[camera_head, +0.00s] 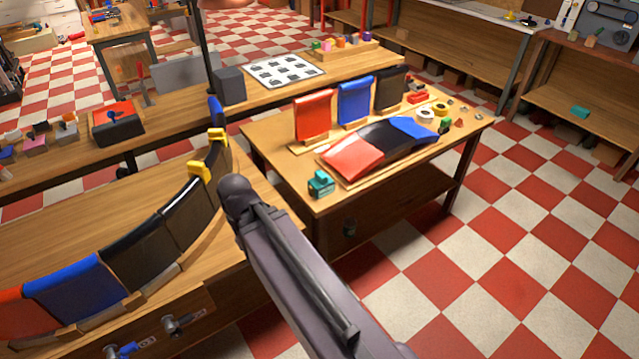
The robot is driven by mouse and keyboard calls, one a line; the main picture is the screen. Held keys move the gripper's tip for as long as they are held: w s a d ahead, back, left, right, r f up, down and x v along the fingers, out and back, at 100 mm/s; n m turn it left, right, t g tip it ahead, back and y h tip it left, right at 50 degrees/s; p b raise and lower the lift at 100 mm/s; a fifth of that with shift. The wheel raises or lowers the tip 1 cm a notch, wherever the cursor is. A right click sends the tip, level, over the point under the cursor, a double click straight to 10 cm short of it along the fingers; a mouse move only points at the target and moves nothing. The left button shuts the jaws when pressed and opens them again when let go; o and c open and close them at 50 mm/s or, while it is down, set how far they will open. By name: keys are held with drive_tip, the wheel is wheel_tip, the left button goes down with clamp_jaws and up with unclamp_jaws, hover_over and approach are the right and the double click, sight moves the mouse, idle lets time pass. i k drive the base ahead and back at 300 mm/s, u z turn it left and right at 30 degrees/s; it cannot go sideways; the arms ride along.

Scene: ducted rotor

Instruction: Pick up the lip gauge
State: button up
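I cannot tell for sure which object is the lip gauge. A small teal block-like piece (321,184) stands on the near left corner of the middle wooden table (285,170). Two yellow pieces sit on the top edge of the curved duct wall (155,245): a nearer yellow piece (201,170) and a farther yellow piece (217,136). My grey arm crosses the lower middle and ends in a dark rounded joint near the duct wall. My gripper's fingers are not visible.
Red, blue and black panels (357,100) stand upright on the middle table behind a curved coloured panel (380,148). Tape rolls and small parts lie at its right end. A far bench (330,75) holds a spotted white board (281,71). The checkered floor at right is clear.

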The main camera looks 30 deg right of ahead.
sight(322, 185)
drive_tip(key=k, duration=1)
drive_tip(key=z, duration=0.85)
drive_tip(key=i, duration=0.85)
drive_tip(key=u, duration=0.1)
